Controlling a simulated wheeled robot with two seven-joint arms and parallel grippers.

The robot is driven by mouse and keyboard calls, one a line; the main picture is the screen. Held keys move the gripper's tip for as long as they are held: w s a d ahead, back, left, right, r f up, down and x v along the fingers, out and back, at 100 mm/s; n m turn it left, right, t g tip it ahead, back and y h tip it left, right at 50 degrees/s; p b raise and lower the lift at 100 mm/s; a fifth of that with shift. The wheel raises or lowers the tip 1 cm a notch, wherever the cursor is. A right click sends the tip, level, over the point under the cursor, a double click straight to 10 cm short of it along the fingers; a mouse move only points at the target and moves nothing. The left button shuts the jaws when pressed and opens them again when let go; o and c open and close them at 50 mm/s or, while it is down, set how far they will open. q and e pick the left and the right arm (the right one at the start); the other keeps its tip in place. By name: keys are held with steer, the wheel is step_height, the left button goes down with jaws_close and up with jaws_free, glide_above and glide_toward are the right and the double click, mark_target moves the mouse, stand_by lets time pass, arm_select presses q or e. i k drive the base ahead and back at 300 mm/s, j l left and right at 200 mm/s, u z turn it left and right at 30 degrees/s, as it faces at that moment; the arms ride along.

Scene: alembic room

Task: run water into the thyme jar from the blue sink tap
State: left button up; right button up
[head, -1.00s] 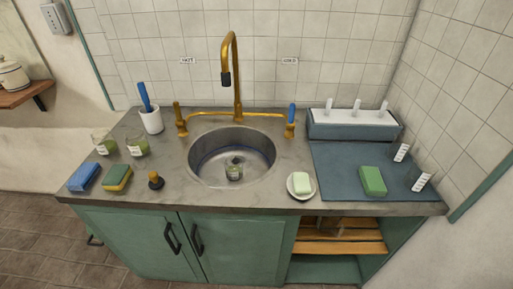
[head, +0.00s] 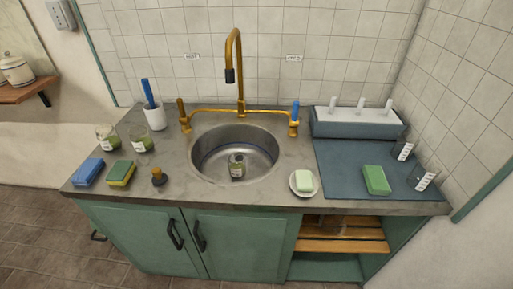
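A small glass jar (head: 237,166) with a pale label and something green in it stands in the round metal sink (head: 205,160); its label is too small to read. The brass spout (head: 238,70) rises behind the sink and its dark tip hangs over the basin. I cannot make out any water running. Two more labelled glass jars with green contents, a left one (head: 108,138) and a right one (head: 141,140), stand on the left counter. Neither gripper is in view.
A blue sponge (head: 88,171), a yellow-green sponge (head: 121,173) and a dark stopper (head: 159,177) lie front left. A white cup (head: 155,118) stands behind them. A soap dish (head: 295,190) sits right of the sink.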

mark_target(293, 121)
steer(key=i+l+u, duration=0.1)
steer(key=l+u, duration=0.3)
steer(key=i+l+u, duration=0.1)
steer(key=l+u, duration=1.05)
steer(key=j, duration=0.1)
